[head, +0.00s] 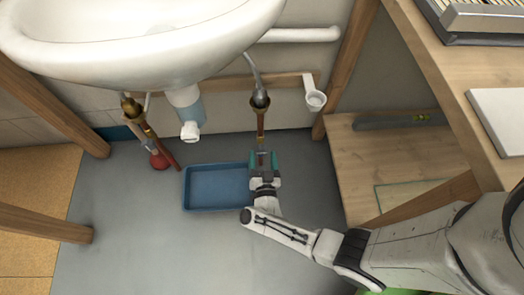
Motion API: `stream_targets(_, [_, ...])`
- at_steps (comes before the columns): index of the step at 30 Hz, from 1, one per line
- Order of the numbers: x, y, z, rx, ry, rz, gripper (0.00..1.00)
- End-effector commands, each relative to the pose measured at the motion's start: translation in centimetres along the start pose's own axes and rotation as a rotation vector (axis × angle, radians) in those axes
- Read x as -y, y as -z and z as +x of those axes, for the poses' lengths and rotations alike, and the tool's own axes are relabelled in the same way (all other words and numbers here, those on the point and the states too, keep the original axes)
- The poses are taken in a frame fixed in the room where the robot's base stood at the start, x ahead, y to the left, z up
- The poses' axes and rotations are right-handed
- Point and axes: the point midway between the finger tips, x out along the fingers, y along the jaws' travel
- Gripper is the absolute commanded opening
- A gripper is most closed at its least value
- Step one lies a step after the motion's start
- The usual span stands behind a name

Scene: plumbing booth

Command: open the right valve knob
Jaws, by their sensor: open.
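The right valve (260,99) sits under the sink on a copper pipe, with a grey hose rising from it. Its knob is small and dark in this view, and I cannot tell how far it is turned. My gripper (263,153) is open. It is low, in front of the lower part of the copper pipe and below the valve in the picture. I cannot tell whether it touches the pipe. A second valve (132,107) stands on the left pipe.
The white sink (130,65) overhangs the valves. A blue tray (218,188) lies on the floor left of my gripper. A white drain trap (188,129) hangs between the valves. A wooden bench (424,50) with a lower shelf stands at right. Grey floor is clear in front.

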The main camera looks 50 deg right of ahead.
Motion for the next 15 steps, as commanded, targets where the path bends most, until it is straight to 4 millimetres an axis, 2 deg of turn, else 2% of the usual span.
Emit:
stream_targets(3, [-0.1, -0.1, 1.6, -0.001, -0.002, 0.001, 0.69])
stream_targets(6, [0.0, 0.0, 2.4, -0.001, -0.001, 0.001, 0.69])
stream_targets(15, [0.0, 0.0, 2.9, 0.001, 0.0, 0.0, 0.69])
